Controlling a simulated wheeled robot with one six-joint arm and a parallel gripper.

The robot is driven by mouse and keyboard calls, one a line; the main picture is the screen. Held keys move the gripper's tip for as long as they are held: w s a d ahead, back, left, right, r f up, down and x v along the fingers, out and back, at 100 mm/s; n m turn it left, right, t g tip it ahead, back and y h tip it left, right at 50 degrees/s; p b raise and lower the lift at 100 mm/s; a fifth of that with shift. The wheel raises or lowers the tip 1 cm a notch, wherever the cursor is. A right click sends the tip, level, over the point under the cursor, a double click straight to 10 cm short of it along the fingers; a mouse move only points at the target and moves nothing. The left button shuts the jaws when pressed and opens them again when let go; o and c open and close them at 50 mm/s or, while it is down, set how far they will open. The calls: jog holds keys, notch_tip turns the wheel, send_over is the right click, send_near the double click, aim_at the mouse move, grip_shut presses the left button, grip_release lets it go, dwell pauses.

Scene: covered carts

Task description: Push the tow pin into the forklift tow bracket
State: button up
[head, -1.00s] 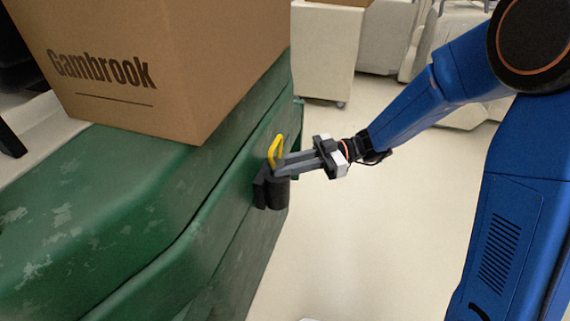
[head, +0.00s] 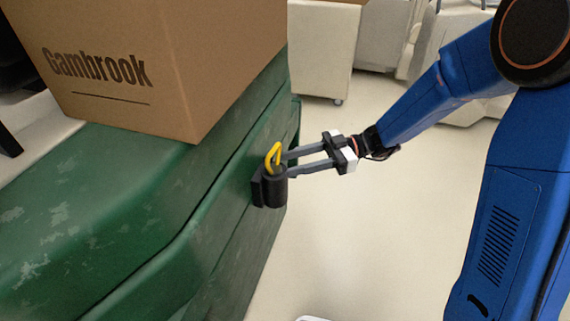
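The tow pin (head: 273,156) shows as a yellow loop handle standing at the top of the black tow bracket (head: 271,190). Its shaft is not visible; the handle sits close to the bracket's top. The bracket is fixed to the side of the green forklift body (head: 215,205). My gripper (head: 288,164) is open, with its two grey fingers apart, pointing left, just to the right of the yellow handle. The fingertips are close to the bracket's top edge; whether one touches it I cannot tell.
A cardboard box (head: 160,65) marked "Gambrook" sits on top of the green body, above and left of the bracket. Pale covered carts (head: 320,50) stand at the back. The light floor (head: 350,230) to the right of the bracket is clear.

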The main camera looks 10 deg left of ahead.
jog(key=v, duration=1.4)
jog(key=shift+f, duration=0.1)
jog(key=s+d+r+m+t+h, duration=0.2)
jog(key=s+d+m+t+h, duration=0.35)
jog(key=s+d+m, duration=0.7)
jog(key=s+d+m+t+h, duration=0.3)
jog(key=s+d+m+h, duration=0.1)
jog(key=d, duration=0.3)
jog(key=s+d+r+m+t+h, duration=0.1)
jog(key=s+d+m+t+h, duration=0.3)
jog(key=s+d+m+h, duration=0.1)
jog(key=s+d+m, duration=0.1)
jog(key=d+m, duration=0.1)
jog(key=d, duration=0.1)
jog(key=shift+r, duration=0.2)
